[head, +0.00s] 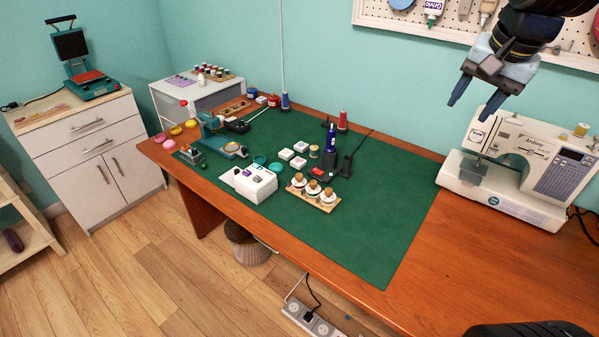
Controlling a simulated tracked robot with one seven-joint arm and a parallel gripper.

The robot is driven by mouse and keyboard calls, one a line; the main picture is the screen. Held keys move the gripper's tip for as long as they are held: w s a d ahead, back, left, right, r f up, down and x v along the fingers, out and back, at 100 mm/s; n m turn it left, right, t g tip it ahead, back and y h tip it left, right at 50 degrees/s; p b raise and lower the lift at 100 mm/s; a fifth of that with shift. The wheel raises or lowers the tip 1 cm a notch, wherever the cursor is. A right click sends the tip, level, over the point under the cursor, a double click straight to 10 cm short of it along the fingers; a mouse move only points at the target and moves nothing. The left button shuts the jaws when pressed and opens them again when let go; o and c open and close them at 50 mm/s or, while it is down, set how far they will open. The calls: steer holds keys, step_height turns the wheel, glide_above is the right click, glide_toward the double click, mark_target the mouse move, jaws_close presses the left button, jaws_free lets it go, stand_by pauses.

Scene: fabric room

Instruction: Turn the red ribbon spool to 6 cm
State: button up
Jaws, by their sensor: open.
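My gripper (470,109) is open and empty, high in the air at the upper right, in front of the wall and near the sewing machine. I cannot tell for sure which thing is the red ribbon spool. Several small round pink and yellow things, among them a pink one (160,138), lie at the far left end of the table. A red cone-shaped spool (342,121) stands upright at the back of the green mat (375,235). A small red thing (273,101) stands farther left at the back edge. My gripper is far from all of these. No length marking is readable.
A white sewing machine (525,165) stands at the right. A teal device (215,135), a white box (250,183), a wooden rack of jars (314,193) and a dark blue bottle (331,138) stand on the mat. The mat's front right is clear.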

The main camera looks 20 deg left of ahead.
steer(key=w+a+f+m+g, duration=0.1)
steer(key=w+a+f+m, duration=0.2)
steer(key=w+a, duration=0.55)
steer(key=m+g+h, duration=0.1)
steer(key=m+g, duration=0.2)
steer(key=m, duration=0.3)
glide_above(299, 175)
step_height(299, 175, down, 20)
step_height(299, 175, down, 14)
steer(key=shift+w+r, duration=0.1)
steer(key=shift+r, duration=0.1)
jaws_close()
